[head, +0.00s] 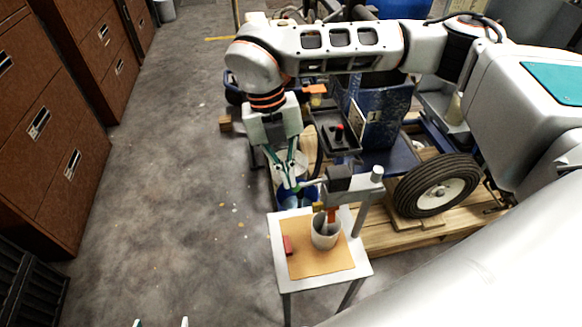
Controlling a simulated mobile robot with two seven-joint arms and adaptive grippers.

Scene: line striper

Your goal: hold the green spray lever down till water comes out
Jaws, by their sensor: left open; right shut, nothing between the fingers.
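I cannot pick out a green spray lever for certain; the teal linkage of my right gripper may hide it. My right gripper (289,186) hangs downward in the middle of the head view, its fingers close together and nothing seen between them. It is just left of a grey block-shaped fixture (343,181), above and behind a small white table (278,228). Whether it touches the fixture is unclear. A grey cup (325,234) stands on the table under the fixture, with an orange-brown part above it. My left gripper (160,322) shows only two fingertips, wide apart, at the bottom edge.
A blue container (284,200) is behind the table. The blue machine (388,120) and a black tyre (437,186) stand right. Brown cabinets (45,140) line the left; the floor between is free.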

